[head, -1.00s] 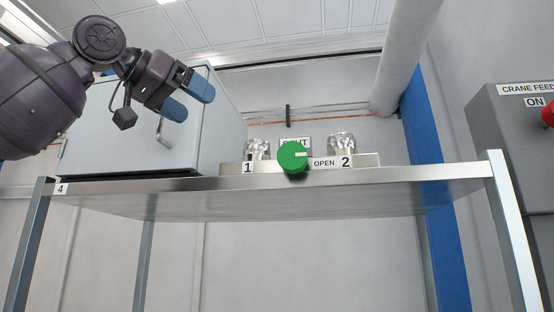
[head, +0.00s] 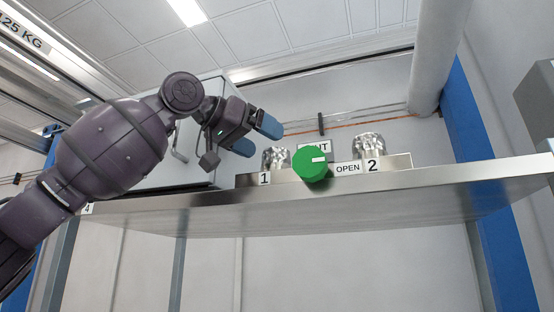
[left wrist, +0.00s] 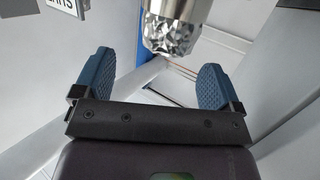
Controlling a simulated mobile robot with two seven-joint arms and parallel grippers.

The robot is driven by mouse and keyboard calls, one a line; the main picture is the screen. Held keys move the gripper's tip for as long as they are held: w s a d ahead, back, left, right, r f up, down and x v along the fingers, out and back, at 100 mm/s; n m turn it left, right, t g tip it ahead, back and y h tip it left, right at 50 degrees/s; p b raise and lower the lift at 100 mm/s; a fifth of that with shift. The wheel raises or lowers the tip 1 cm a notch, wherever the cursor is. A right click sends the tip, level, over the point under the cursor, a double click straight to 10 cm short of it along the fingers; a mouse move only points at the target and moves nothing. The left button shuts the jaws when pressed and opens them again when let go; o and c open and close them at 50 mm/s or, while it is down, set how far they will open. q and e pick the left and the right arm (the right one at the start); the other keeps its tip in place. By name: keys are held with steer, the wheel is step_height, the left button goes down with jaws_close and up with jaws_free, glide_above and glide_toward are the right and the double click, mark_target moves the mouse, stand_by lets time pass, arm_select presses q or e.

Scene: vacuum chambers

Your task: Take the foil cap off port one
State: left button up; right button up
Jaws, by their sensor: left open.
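The foil cap of port one (head: 275,158) is a crumpled silver cap above the "1" label on the shelf. My left gripper (head: 256,137) is open and empty, just up and left of that cap in the head view. In the left wrist view its two blue fingers (left wrist: 154,84) are spread apart. There a foil cap (left wrist: 172,36) on a shiny metal neck shows at the top, beyond the fingertips and a little right of centre; it is not between the fingers. My right gripper is not in view.
A green knob (head: 310,164) beside an "OPEN" label stands between the ports. A second foil cap (head: 369,145) is on port two. A grey cabinet (head: 150,175) stands behind my left arm. The metal shelf (head: 440,177) is bare at the right.

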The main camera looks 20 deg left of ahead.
mark_target(276, 153)
arm_select(q)
steer(key=shift+w+a+p+x, duration=0.15)
steer(key=shift+p+x, duration=0.1)
steer(key=shift+x, duration=1.05)
steer(key=shift+w+a+p+x, duration=0.1)
steer(key=shift+a+p+x, duration=0.1)
steer(key=shift+x, duration=1.1)
steer(key=shift+s+f, duration=0.1)
steer(key=shift+f, duration=0.05)
steer(key=c, duration=1)
